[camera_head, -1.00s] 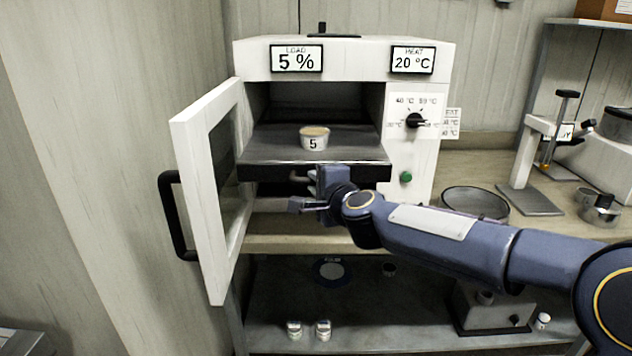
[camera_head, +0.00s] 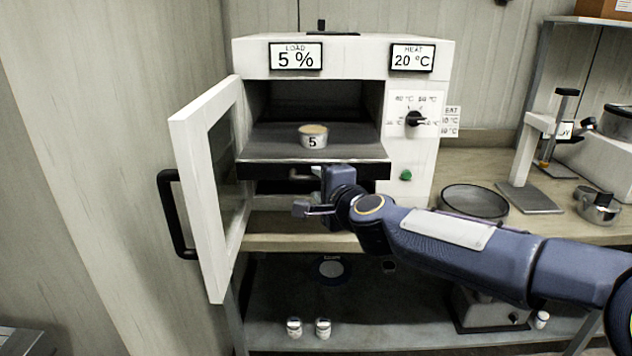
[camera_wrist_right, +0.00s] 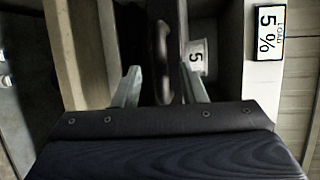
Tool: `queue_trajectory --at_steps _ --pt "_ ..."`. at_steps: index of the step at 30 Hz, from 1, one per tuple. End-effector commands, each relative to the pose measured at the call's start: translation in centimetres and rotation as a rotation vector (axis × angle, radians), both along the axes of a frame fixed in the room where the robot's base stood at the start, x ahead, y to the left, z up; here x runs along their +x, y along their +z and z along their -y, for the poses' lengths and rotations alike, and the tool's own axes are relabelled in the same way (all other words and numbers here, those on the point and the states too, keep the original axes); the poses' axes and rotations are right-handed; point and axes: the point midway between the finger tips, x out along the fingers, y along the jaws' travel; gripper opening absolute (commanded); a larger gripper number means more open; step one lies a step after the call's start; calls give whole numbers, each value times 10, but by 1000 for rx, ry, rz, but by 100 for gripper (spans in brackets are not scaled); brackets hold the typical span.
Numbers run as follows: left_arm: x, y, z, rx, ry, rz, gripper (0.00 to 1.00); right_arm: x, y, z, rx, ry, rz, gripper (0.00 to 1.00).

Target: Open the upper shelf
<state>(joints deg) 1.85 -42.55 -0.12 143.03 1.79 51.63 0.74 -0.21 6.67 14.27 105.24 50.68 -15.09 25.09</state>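The white oven (camera_head: 340,52) has its door (camera_head: 208,195) swung open to the left. The upper shelf (camera_head: 265,148) is a dark flat tray that sticks out a little past the oven front. A small tin marked 5 (camera_head: 313,137) stands on it; it also shows in the right wrist view (camera_wrist_right: 196,57). My right gripper (camera_head: 318,190) is just below the shelf's front edge. In the right wrist view its fingers (camera_wrist_right: 161,85) are apart, with a dark curved handle (camera_wrist_right: 163,50) showing between them; I cannot tell whether they touch it. My left gripper is out of view.
The door's black handle (camera_head: 172,215) juts out at the left. A control panel with a knob (camera_head: 414,118) is right of the opening. A round pan (camera_head: 474,201) and a stand (camera_head: 530,195) are on the counter at right. Small tins (camera_head: 294,327) sit on the lower bench shelf.

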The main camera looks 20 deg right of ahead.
Motion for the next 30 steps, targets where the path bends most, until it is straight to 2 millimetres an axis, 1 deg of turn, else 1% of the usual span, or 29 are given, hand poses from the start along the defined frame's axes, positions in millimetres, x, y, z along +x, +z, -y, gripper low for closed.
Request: queue_trajectory --at_steps 1,3,6,9,13,24,26,29,30 --pt "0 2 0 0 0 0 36 -10 4 1 0 -1 3 38" --pt "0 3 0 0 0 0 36 -22 6 3 0 -1 2 38" --pt "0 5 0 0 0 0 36 -37 9 5 0 -1 2 38" --pt "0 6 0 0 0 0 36 -46 10 6 0 0 1 38" --pt "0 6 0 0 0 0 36 -51 9 6 0 0 -1 38" --pt "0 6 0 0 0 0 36 -51 9 6 0 0 -1 38" --pt "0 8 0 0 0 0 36 -54 12 6 -14 11 0 38" --pt "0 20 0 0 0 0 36 -74 21 3 -110 89 0 38" --pt "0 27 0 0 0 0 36 -89 23 1 -181 146 -5 38"
